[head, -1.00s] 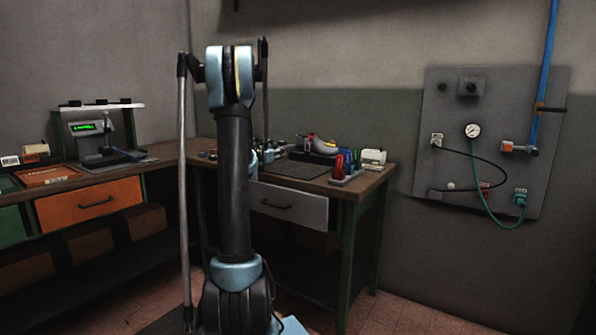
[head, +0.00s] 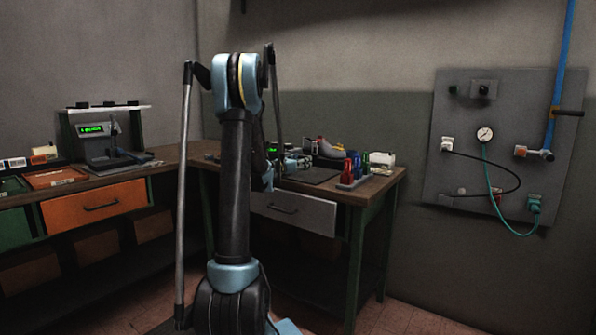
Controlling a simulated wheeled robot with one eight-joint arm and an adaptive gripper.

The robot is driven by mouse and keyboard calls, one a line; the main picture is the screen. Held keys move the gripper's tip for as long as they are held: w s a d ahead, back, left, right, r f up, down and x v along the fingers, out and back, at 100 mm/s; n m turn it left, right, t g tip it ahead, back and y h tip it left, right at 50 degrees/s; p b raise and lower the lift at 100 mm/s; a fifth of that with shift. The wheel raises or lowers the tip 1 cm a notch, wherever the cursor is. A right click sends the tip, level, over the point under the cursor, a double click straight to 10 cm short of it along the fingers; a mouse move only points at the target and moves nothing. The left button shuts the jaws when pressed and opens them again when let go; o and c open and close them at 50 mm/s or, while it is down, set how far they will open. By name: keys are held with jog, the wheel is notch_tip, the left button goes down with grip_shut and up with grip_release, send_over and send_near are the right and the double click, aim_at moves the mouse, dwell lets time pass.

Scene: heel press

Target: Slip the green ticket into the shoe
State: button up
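A grey shoe (head: 330,149) with red and yellow parts sits at the back of the right-hand workbench, beyond a dark mat (head: 313,175). My arm stands upright in the middle of the head view and covers part of the bench. Light blue and black parts of my arm's far end show just right of its column, over the bench and left of the shoe. My gripper (head: 296,162) seems to be among them, small and partly hidden. I cannot tell whether it is open or holds anything. I cannot make out the green ticket.
Red, blue and green bottles (head: 356,167) stand in a rack right of the mat, beside a white roll (head: 382,159). A device with a green display (head: 97,130) stands on the left bench, near an orange tray (head: 56,177). A wall panel (head: 470,125) carries hoses.

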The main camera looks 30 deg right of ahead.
jog(key=shift+f, duration=1.5)
jog(key=o, duration=0.8)
jog(key=shift+f, duration=0.1)
jog(key=shift+c, duration=0.2)
